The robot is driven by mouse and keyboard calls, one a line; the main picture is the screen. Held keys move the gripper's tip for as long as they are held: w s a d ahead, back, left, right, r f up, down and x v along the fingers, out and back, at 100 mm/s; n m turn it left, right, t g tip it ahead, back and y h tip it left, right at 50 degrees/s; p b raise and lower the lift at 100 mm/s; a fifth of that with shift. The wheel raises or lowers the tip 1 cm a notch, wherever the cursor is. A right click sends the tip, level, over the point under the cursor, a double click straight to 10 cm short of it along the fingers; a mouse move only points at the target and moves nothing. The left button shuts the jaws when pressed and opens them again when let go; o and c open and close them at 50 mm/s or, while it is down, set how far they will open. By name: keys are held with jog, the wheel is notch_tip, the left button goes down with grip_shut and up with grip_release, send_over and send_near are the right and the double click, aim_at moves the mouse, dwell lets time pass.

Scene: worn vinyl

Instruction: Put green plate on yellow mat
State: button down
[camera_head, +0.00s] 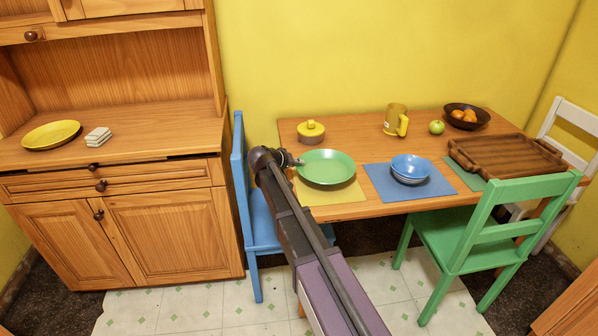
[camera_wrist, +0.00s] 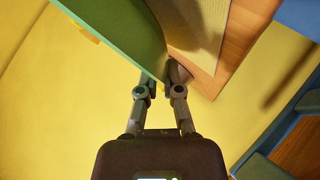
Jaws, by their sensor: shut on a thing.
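The green plate (camera_head: 326,167) is over the yellow mat (camera_head: 333,204) on the table's left side, covering the mat's rear part. My gripper (camera_head: 297,161) is shut on the plate's left rim. In the wrist view, the fingers (camera_wrist: 161,82) pinch the edge of the plate (camera_wrist: 120,32), and the mat (camera_wrist: 196,28) shows beside it. The plate looks close to level. I cannot tell for sure whether its underside touches the mat.
A yellow lidded pot (camera_head: 311,132) stands just behind the plate. A blue mat (camera_head: 436,188) with blue bowls (camera_head: 410,168) is to the right. A blue chair (camera_head: 262,215) stands at the table's left end. A yellow mug (camera_head: 393,120) stands farther back.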

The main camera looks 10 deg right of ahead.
jog(key=shift+f+b, duration=0.85)
jog(key=shift+f, duration=0.3)
jog(key=c, duration=0.8)
grip_release()
jog(key=shift+s+a+r+p, duration=0.25)
jog(key=shift+a+r+p, duration=0.1)
jog(key=shift+r+p, duration=0.05)
jog(key=p+v, duration=0.5)
jog(key=v, duration=0.6)
